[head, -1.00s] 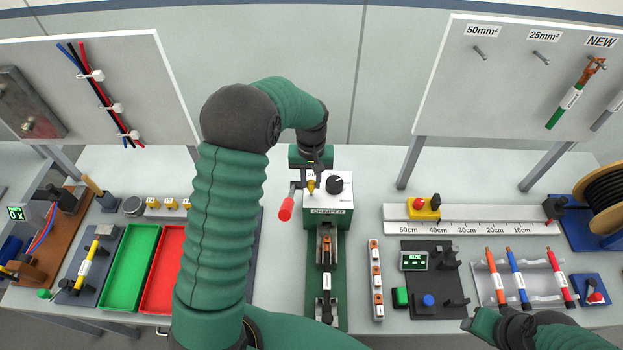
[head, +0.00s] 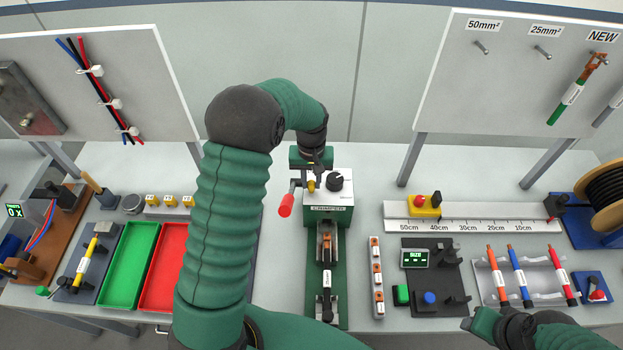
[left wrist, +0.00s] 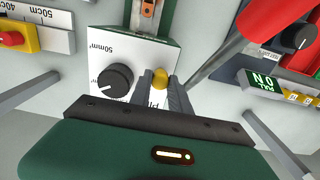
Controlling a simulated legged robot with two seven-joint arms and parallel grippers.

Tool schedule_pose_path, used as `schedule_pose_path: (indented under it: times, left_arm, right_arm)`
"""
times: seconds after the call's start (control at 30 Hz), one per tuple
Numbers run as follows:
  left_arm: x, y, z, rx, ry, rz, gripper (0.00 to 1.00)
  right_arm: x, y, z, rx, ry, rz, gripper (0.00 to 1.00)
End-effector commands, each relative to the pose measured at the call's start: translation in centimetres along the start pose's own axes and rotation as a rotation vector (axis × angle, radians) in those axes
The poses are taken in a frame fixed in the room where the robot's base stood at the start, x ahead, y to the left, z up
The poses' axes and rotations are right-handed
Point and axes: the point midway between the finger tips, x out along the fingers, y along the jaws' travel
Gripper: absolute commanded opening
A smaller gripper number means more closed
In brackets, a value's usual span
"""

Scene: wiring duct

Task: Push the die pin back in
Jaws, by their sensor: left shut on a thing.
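The crimper (head: 327,250) stands at the middle of the bench, green with a white top block, a black knob (head: 335,181) and a red-tipped lever (head: 285,205). The die pin has a yellow head (head: 311,187), at the left side of the block's top. In the left wrist view the yellow pin head (left wrist: 160,79) shows between the fingertips. My left gripper (head: 312,178) comes down over it from behind the crimper and is shut on it. The pin's shaft and its depth in the block are hidden. My right gripper (head: 483,320) is low at the right, away from the crimper; its fingers are unclear.
The red lever rises close beside my left fingers in the left wrist view (left wrist: 250,35). Green (head: 125,265) and red (head: 165,262) trays lie to the left. A die strip (head: 376,275) and a black size gauge (head: 430,290) stand to the right.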

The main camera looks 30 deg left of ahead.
Motion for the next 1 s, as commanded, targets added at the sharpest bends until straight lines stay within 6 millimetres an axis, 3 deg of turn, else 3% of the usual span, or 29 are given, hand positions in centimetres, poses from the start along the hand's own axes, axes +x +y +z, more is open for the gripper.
schedule_pose_path:
  times: [0.1, 0.13, 0.3, 0.67, 0.77, 1.0]
  left_arm:
    - [0.2, 0.1, 0.2, 0.001, -0.006, 0.0, 0.0]
    - [0.2, 0.1, 0.2, 0.001, -0.007, 0.0, 0.24]
    - [0.2, 0.0, 0.2, 0.0, -0.007, -0.001, 0.45]
    - [-0.4, 0.0, 0.1, 0.0, -0.003, 0.001, 0.45]
    - [-2.0, 0.1, 0.0, 0.0, 0.001, 0.002, 0.45]
    - [-8.9, 0.0, -0.1, -0.001, 0.002, 0.002, 0.45]
  right_arm:
    - [0.0, 0.0, 0.0, 0.0, 0.0, 0.0, 0.45]
    - [0.0, 0.0, 0.0, 0.0, 0.001, 0.0, 0.45]
    - [0.0, 0.0, 0.0, 0.0, 0.001, 0.0, 0.45]
    - [0.2, 0.0, 0.0, 0.0, 0.0, 0.0, 0.45]
    - [0.6, 0.0, 0.1, 0.0, 0.001, 0.0, 0.45]
    - [1.7, 0.0, 0.4, 0.0, 0.0, 0.0, 0.45]
